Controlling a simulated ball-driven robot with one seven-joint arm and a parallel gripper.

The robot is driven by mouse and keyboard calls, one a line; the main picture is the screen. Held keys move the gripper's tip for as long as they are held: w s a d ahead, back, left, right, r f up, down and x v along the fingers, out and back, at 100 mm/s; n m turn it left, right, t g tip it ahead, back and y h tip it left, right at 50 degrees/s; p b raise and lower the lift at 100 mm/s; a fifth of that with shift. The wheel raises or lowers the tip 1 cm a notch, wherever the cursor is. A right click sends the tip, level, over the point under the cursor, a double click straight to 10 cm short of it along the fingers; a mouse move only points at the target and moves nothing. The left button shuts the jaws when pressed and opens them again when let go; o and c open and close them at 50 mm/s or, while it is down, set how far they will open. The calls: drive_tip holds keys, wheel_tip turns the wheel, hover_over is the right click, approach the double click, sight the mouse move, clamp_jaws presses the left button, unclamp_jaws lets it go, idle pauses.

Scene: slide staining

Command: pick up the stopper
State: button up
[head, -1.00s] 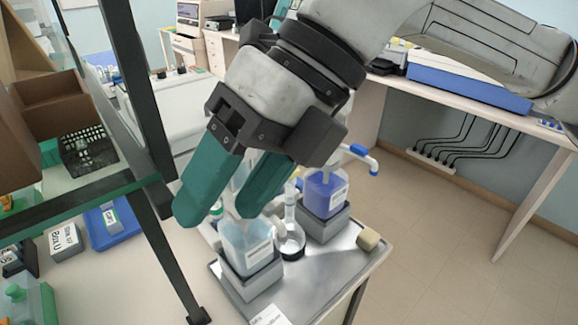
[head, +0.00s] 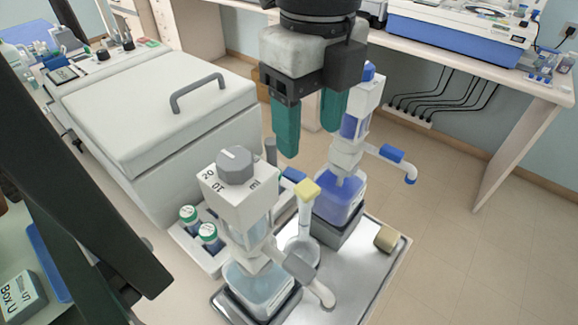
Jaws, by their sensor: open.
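A small tan, cork-like stopper (head: 387,238) lies on the right part of the metal tray (head: 362,285), clear of the bottles. A yellow stopper-like piece (head: 308,190) sits at the top of a clear flask (head: 301,245) between two dispenser bottles. I cannot tell which of these two the task means. My gripper (head: 311,139) is open and empty, with its green fingers pointing down. It appears above and behind the flask, to the left of the purple-filled dispenser, and apart from both pieces.
A dispenser with a grey knob (head: 237,165) stands at the front left of the tray, and a purple-filled dispenser (head: 341,197) at the back right. Green-capped vials (head: 208,234) stand at left. A white lidded box (head: 160,110) is behind. The tray's front right is bare.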

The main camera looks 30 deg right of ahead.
hover_over(307, 187)
drive_tip(key=f, duration=0.5)
drive_tip(key=shift+w+a+p, duration=0.15)
drive_tip(key=shift+w+p, duration=0.05)
drive_tip(key=shift+p, duration=0.15)
drive_tip(key=shift+s+f+p, duration=0.2)
drive_tip(key=shift+f+p, duration=0.7)
drive_tip(key=shift+f, duration=1.95)
drive_tip(key=shift+c, duration=0.3)
drive_tip(key=c, duration=1.1)
